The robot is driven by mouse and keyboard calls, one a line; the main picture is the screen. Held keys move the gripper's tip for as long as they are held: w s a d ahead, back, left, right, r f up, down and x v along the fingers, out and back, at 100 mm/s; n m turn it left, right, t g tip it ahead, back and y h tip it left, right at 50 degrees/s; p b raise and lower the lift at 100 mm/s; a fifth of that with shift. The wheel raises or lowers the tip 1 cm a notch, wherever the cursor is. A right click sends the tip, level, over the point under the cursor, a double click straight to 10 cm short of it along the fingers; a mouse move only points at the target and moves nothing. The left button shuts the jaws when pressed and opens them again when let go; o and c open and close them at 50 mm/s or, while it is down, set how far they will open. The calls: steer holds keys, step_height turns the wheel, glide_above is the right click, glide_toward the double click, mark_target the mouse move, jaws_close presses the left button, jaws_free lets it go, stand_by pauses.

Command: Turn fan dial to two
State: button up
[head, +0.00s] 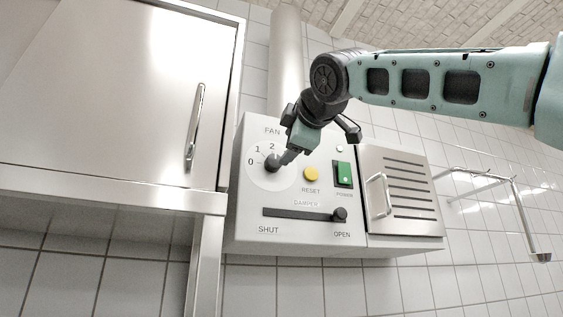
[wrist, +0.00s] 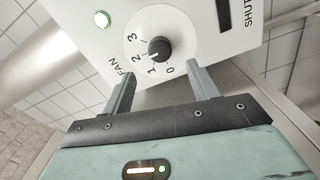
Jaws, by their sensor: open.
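The fan dial is a round black knob (head: 272,163) on the left of a pale grey control box, with the marks 0, 1 and 2 readable in the head view. In the wrist view the knob (wrist: 159,48) shows the marks 0 to 3 around it. Its short white pointer line appears to lie towards 1 or between 1 and 2; I cannot tell exactly. My gripper (head: 285,158) is open in front of the dial and partly covers it in the head view. In the wrist view its two fingers (wrist: 158,76) are apart, with the knob beyond the gap, not gripped.
The control box (head: 243,215) also carries a yellow reset button (head: 311,174), a green power switch (head: 344,174) and a damper slider (head: 340,214) at open. A steel cabinet (head: 120,85) stands close on the left. A slotted panel with a handle (head: 378,195) is on the right.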

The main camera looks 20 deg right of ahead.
steer(key=s+b, duration=0.2)
steer(key=s, duration=0.7)
steer(key=shift+s, duration=0.15)
